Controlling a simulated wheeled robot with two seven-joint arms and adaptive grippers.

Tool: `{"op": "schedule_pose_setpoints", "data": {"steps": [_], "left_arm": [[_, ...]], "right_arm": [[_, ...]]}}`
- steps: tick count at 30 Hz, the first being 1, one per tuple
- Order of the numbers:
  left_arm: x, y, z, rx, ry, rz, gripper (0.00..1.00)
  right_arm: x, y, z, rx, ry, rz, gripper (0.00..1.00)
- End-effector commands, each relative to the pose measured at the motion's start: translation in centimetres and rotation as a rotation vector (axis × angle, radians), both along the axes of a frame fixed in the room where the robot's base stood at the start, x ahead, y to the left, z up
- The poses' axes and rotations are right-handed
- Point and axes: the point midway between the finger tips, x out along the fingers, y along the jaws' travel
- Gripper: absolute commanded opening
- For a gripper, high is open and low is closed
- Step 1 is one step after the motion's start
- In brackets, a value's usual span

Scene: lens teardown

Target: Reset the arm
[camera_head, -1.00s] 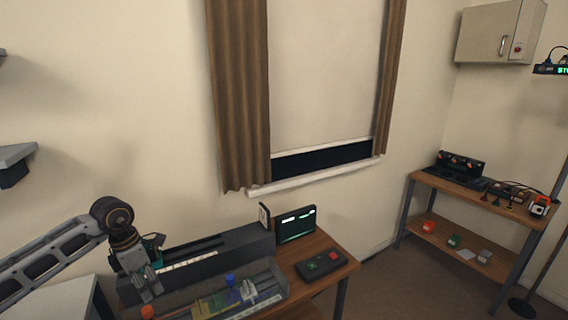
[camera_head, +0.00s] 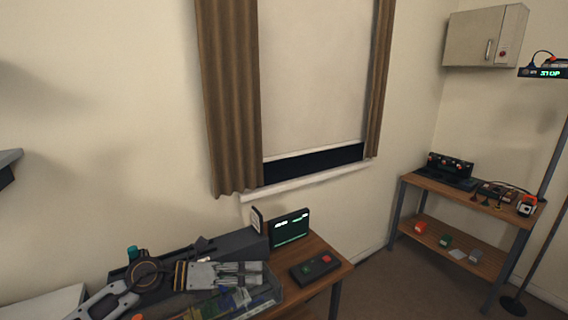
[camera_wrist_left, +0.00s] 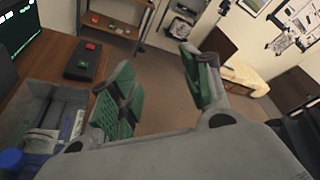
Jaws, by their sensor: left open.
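My left gripper (camera_head: 262,273) is in the head view, low over the clear-walled bin on the wooden desk. It lies roughly level, with its fingers pointing right. In the left wrist view, the left gripper (camera_wrist_left: 153,72) has its two green-padded fingers spread apart, with nothing between them and the floor seen beyond. My left arm covers part of the bin and the dark unit behind it. My right gripper is in neither view.
On the desk (camera_head: 325,262) stand a dark monitor (camera_head: 290,229) and a control box (camera_head: 315,268) with red and green buttons. The clear bin (camera_wrist_left: 45,115) is at left in the wrist view. A wooden shelf (camera_head: 455,192) with small items stands right. Floor between is clear.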

Motion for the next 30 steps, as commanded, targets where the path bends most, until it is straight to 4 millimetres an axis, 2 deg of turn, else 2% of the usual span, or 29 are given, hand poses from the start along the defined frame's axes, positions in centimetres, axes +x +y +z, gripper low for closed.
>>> {"op": "schedule_pose_setpoints", "data": {"steps": [3,8,17,23,30], "left_arm": [[0.2,-1.2,1.9,-0.146,0.030,0.059,0.48],[0.8,-1.7,4.2,-0.337,0.081,0.152,0.48],[2.6,-0.2,7.2,-0.670,0.218,0.359,0.48],[3.8,2.2,7.4,-0.869,0.334,0.518,0.48],[4.9,5.9,5.8,-1.082,0.496,0.730,0.48]], "right_arm": [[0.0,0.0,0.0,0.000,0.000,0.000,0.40],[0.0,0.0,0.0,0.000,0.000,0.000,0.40],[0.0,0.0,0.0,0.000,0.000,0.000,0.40],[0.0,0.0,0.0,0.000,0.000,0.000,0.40],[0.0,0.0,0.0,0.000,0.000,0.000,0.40]]}}
